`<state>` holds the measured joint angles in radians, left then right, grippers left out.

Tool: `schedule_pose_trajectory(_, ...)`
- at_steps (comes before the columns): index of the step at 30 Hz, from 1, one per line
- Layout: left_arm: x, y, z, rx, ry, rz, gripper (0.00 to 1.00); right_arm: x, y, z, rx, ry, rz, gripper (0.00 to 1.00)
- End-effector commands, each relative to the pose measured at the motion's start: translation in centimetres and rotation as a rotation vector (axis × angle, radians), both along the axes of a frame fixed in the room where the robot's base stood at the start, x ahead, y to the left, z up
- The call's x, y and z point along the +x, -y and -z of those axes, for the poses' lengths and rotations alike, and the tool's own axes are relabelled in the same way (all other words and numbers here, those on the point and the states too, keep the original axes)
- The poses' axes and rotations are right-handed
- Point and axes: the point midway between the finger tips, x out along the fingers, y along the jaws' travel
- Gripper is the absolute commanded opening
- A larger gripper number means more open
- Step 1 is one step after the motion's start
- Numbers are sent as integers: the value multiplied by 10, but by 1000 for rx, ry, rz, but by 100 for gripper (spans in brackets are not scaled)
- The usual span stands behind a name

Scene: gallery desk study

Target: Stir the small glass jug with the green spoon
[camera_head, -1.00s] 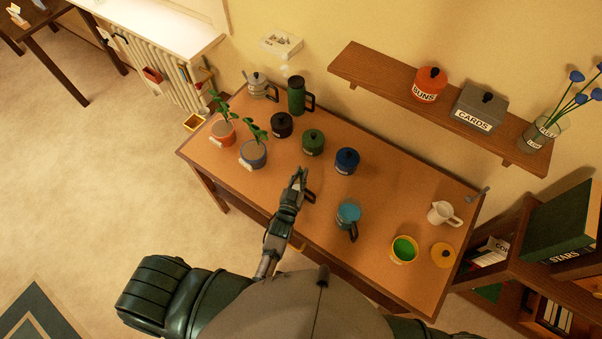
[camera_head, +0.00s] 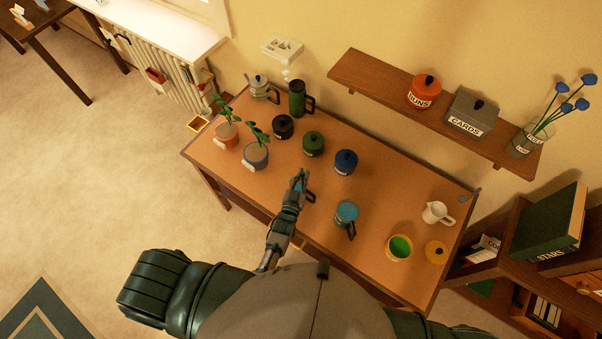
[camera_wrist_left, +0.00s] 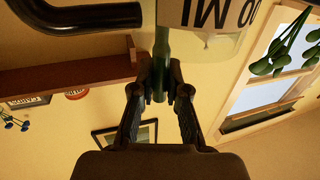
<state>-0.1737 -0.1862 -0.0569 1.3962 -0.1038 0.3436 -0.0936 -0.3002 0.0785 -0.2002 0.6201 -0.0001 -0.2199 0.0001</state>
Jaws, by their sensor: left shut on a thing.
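My left gripper (camera_head: 298,182) is over the desk's front middle. In the left wrist view my left gripper (camera_wrist_left: 167,90) is shut on the upright handle of the green spoon (camera_wrist_left: 162,48). The wrist picture is upside down, and the spoon runs down to a clear glass jug (camera_wrist_left: 215,45) with printed lettering and a black handle. Whether the spoon is inside the glass or in front of it is hard to tell. In the head view my gripper mostly hides this jug; its black handle (camera_head: 310,197) shows just right. The spoon's bowl is not visible. My right gripper is out of view.
Another glass jug (camera_head: 346,211) with blue contents stands close to the right. Behind are blue (camera_head: 345,161), green (camera_head: 313,144) and black (camera_head: 284,126) pots. A yellow bowl (camera_head: 399,248) and white pitcher (camera_head: 437,213) stand right; potted plants (camera_head: 255,156) stand left.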

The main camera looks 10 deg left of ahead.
Motion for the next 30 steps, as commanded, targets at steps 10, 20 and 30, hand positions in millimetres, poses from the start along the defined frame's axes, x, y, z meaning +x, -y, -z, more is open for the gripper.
schedule_pose_trajectory(10,0,-6,1,2,0,-1,0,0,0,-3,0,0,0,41)
schedule_pose_trajectory(20,0,-6,-5,2,0,-1,0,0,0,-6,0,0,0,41)
schedule_pose_trajectory(30,0,-6,-35,2,0,-1,0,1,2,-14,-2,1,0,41)
